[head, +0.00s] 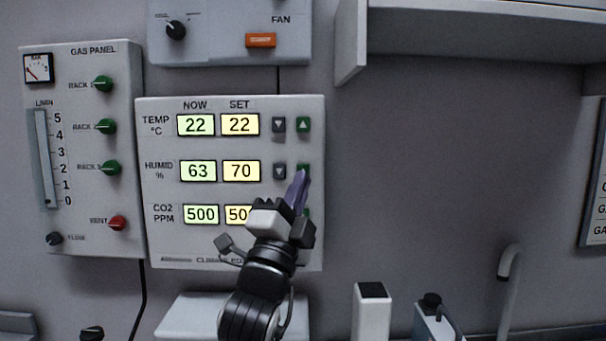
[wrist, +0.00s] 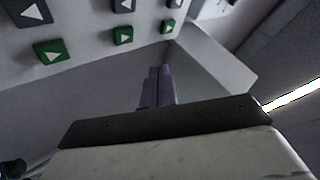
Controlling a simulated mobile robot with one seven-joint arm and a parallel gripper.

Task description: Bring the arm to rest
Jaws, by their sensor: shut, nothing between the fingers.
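My gripper (head: 301,180) is in front of the climate control panel (head: 232,258), with its purple-grey fingers shut and empty. The fingertips overlap the area of the green humidity up button (head: 304,168); I cannot tell whether they touch it. In the wrist view the shut fingers (wrist: 157,84) point toward the wall, with the panel's arrow buttons (wrist: 122,36) at upper left. The panel shows temp 22 now and 22 set, humidity 63 now and 70 set, CO2 500 now. The CO2 set value and its buttons are partly hidden by my gripper.
A gas panel (head: 88,240) with green knobs is at left. A fan panel (head: 222,45) is above. A shelf (head: 460,40) juts out at upper right. A white block (head: 371,315) and a bottle-like item (head: 435,318) stand at lower right. The wall at right is mostly bare.

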